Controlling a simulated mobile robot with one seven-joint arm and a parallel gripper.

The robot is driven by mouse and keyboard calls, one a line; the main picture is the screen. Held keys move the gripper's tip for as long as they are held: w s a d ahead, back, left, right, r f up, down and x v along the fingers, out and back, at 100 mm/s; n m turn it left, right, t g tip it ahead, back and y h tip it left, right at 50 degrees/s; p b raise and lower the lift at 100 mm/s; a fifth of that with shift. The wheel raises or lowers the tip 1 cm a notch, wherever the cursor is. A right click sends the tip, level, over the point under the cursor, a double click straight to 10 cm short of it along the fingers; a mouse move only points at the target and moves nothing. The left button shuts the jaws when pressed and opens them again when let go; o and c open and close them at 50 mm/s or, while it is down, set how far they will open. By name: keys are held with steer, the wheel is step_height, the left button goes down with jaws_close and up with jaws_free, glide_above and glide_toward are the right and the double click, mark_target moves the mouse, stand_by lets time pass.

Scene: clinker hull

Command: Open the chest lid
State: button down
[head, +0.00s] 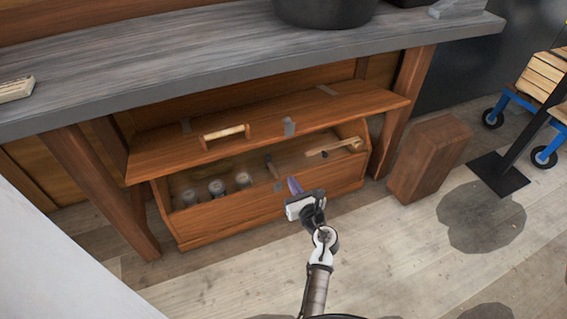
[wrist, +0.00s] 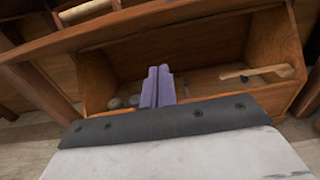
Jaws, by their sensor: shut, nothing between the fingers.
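The wooden chest (head: 283,202) stands on the floor under the grey bench. Its lid (head: 262,118) is raised and tilted, with a gap at the front through which the inside shows. A pale handle (head: 224,132) sits on the lid's left part. My gripper (head: 294,184) is at the chest's front edge, below the lid's edge, with its purple fingers shut and empty. In the wrist view the shut fingers (wrist: 158,86) point into the chest's opening, and the lid (wrist: 170,22) spans above them. I cannot tell whether the fingers touch the chest.
Inside the chest lie several round cans (head: 217,188), and a wooden tool (head: 335,147) at the right. The grey bench top (head: 210,52) hangs over the chest, with a wooden leg (head: 405,95) close at the right. A wooden block (head: 430,157) stands beside it. Floor in front is clear.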

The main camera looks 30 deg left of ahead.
steer(key=w+a+r+p, duration=0.2)
steer(key=w+a+r, duration=0.2)
steer(key=w+a, duration=0.2)
steer(key=shift+w+a, duration=0.3)
steer(key=shift+a, duration=0.95)
steer(key=w+a+r+p, duration=0.1)
steer(key=r+p, duration=0.2)
steer(key=r, duration=0.1)
steer(key=w+a+r+p, duration=0.1)
steer(key=r+p, duration=0.3)
steer(key=w+a+r+p, duration=0.1)
steer(key=a+r+p, duration=0.1)
steer(key=r+p, duration=0.2)
steer(key=shift+r, duration=0.2)
steer(key=shift+w+a+r+p, duration=0.15)
steer(key=shift+w+r+p, duration=0.05)
steer(key=shift+p, duration=0.2)
steer(key=shift+f, duration=0.15)
